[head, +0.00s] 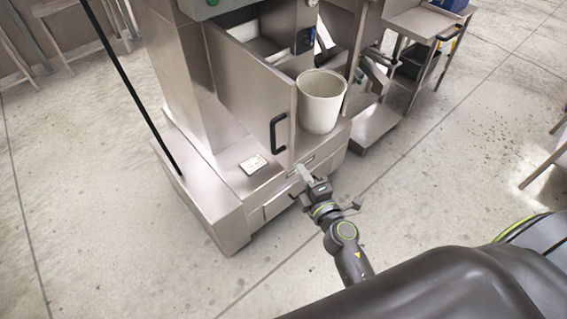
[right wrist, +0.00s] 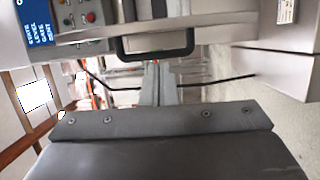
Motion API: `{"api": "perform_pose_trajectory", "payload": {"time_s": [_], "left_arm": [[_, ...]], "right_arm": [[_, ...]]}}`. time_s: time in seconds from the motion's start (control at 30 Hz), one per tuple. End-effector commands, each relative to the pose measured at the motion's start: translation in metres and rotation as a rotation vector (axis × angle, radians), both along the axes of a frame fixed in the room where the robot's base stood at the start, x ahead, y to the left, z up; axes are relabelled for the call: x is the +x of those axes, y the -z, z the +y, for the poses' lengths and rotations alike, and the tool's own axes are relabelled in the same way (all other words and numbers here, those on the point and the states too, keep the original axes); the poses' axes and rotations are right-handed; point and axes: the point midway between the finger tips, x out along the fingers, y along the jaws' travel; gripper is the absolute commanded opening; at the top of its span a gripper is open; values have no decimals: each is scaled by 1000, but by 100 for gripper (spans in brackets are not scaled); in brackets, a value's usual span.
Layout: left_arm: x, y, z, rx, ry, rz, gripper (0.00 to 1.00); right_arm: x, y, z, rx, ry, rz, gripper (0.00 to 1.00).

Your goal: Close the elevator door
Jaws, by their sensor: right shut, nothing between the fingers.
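The elevator door (head: 245,88) is a plain steel panel standing open on the steel machine, with part of the interior showing behind it. Its black bar handle (head: 277,134) is near the free edge. My right gripper (head: 304,173) is shut and empty, low in front of the door and to the lower right of the handle. In the right wrist view the handle (right wrist: 122,50) crosses just beyond my shut fingertips (right wrist: 158,68); I cannot tell whether they touch. My left gripper is not in view.
A white bucket (head: 321,104) stands on the machine's ledge, right of the door. A steel cart (head: 420,24) with a dark bin stands at the back right. A thin black pole (head: 130,88) rises at the left. Concrete floor in front is clear.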

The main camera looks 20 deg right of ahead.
Motion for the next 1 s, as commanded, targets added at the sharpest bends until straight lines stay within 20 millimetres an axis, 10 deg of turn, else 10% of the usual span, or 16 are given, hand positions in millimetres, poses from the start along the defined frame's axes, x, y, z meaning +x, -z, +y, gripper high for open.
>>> {"api": "perform_pose_trajectory", "payload": {"time_s": [1.0], "left_arm": [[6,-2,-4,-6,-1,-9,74]], "right_arm": [[101,-11,6,-25,-5,-19,0]]}}
